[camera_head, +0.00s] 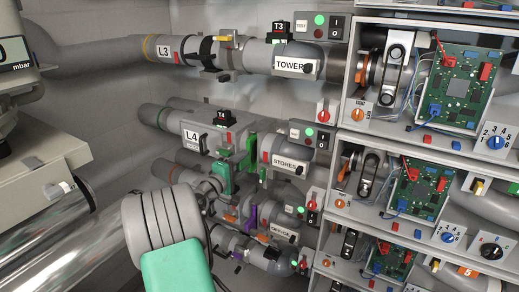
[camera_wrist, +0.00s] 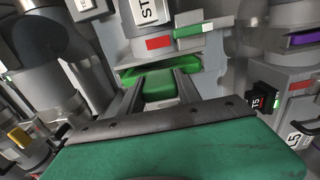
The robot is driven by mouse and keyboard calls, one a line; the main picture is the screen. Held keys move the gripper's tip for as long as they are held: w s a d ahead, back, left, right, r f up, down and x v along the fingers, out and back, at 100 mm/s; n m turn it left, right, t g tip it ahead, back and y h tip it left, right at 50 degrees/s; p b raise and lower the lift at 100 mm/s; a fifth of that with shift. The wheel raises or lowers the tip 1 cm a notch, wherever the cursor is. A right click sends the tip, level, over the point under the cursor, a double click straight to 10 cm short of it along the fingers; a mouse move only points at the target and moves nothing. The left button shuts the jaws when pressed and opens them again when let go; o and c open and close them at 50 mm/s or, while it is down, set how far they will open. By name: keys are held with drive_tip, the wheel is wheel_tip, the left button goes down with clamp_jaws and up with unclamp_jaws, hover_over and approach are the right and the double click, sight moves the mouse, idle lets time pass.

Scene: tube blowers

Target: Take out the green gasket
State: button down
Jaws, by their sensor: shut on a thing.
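The green gasket (camera_head: 251,146) stands upright in the pipe line between the T4 / L4 section and the STORES section. In the wrist view, the green gasket (camera_wrist: 188,63) shows as a flat plate in a slot of the grey pipe housing, with a tab toward me. My gripper (camera_wrist: 158,84) has its two dark fingers on either side of that tab and is shut on it. In the head view, my green gripper body (camera_head: 221,178) is just left of and below the gasket; its fingertips are hard to make out there. The gasket's far part is hidden in the housing.
The TOWER pipe (camera_head: 296,66) runs above, and the OFFICE pipe (camera_head: 280,232) with a purple gasket (camera_head: 252,214) lies below. Shelves with circuit boards (camera_head: 460,85) stand at the right. In the wrist view, the black T5 box (camera_wrist: 264,101) is close on the right.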

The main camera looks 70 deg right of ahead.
drive_tip(key=shift+w+a+b, duration=0.15)
drive_tip(key=shift+w+a, duration=0.05)
drive_tip(key=shift+a, duration=1.1)
drive_tip(key=shift+w+a+b, duration=0.1)
drive_tip(key=shift+w+a, duration=0.1)
drive_tip(key=shift+a, duration=1.15)
drive_tip(key=shift+w+a+b, duration=0.15)
drive_tip(key=shift+w+a, duration=0.05)
drive_tip(key=shift+a, duration=1.2)
drive_tip(key=w+a, duration=0.1)
drive_tip(key=a, duration=0.6)
drive_tip(key=shift+w+a, duration=0.15)
drive_tip(key=shift+a, duration=0.2)
